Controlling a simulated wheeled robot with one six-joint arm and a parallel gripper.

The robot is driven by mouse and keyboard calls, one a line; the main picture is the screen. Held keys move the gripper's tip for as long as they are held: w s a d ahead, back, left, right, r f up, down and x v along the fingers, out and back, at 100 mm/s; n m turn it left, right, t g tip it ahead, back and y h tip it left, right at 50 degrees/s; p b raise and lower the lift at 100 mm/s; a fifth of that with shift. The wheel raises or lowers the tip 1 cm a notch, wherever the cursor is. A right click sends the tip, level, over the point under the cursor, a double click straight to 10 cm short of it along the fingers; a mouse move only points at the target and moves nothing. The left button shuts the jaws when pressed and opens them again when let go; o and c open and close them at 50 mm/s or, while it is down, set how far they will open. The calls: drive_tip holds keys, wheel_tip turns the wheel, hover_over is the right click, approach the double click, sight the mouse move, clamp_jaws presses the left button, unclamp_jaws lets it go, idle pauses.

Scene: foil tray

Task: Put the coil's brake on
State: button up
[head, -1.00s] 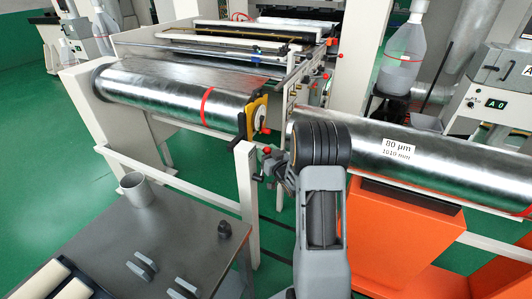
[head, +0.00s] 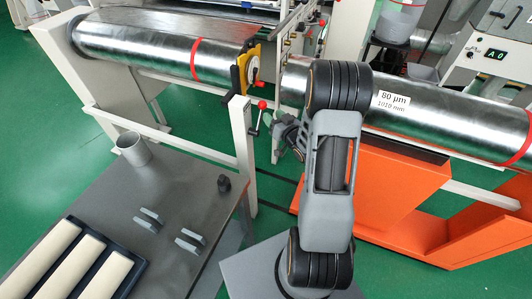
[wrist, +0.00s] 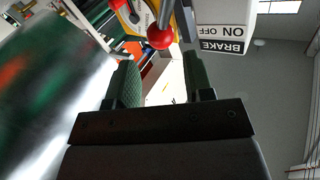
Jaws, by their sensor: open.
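The coil (head: 150,50) is a shiny foil roll with a red band, lying across its stand at upper left in the head view. A yellow bracket (head: 243,72) sits at its right end. The brake's red ball knob (head: 262,104) is near the stand post; the red knob (wrist: 160,37) shows large at the top of the wrist view. Beside it is a white plate (wrist: 226,34) reading BRAKE, ON and OFF, upside down. My gripper (wrist: 162,82) is open and empty, its fingers short of the knob. In the head view my arm partly hides it.
A second roll (head: 440,114), labelled 80 µm, lies right of my arm above an orange frame (head: 385,185). A white post (head: 243,140) stands close to the gripper.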

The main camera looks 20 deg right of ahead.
drive_tip(key=s+d, duration=0.1)
drive_tip(key=s, duration=0.5)
drive_tip(key=s+a+r+g+h, duration=0.3)
drive_tip(key=s+a+r+g, duration=0.6)
drive_tip(key=s+a+g, duration=0.4)
drive_tip(key=shift+s+a+r+g, duration=0.35)
drive_tip(key=shift+s+a, duration=0.1)
drive_tip(key=shift+s, duration=0.3)
